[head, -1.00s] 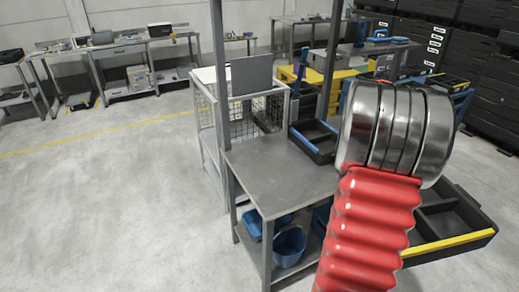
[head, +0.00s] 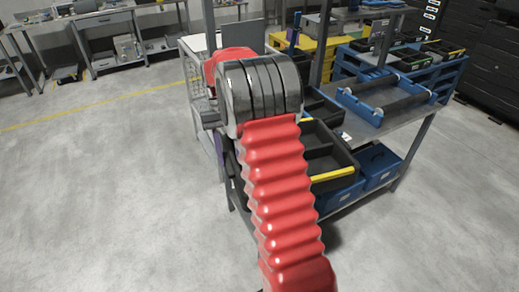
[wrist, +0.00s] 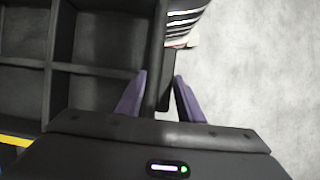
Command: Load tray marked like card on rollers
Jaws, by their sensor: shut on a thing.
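A black compartment tray (head: 318,147) with a yellow strip along one edge is held at the table, partly hidden behind my red arm in the head view. In the wrist view the tray (wrist: 58,70) fills the left side, its compartments empty where visible. My gripper (wrist: 160,88) has its purple fingers on either side of the tray's wall and is shut on it. The blue frame with grey rollers (head: 382,97) stands on the metal table (head: 365,133), right of the tray. A small white card-like piece (head: 345,137) lies on the table beside the tray; its marking is too small to read.
Blue bins (head: 376,165) sit under the table. A wire cage (head: 197,85) is behind my arm. Floor at left and front right is clear.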

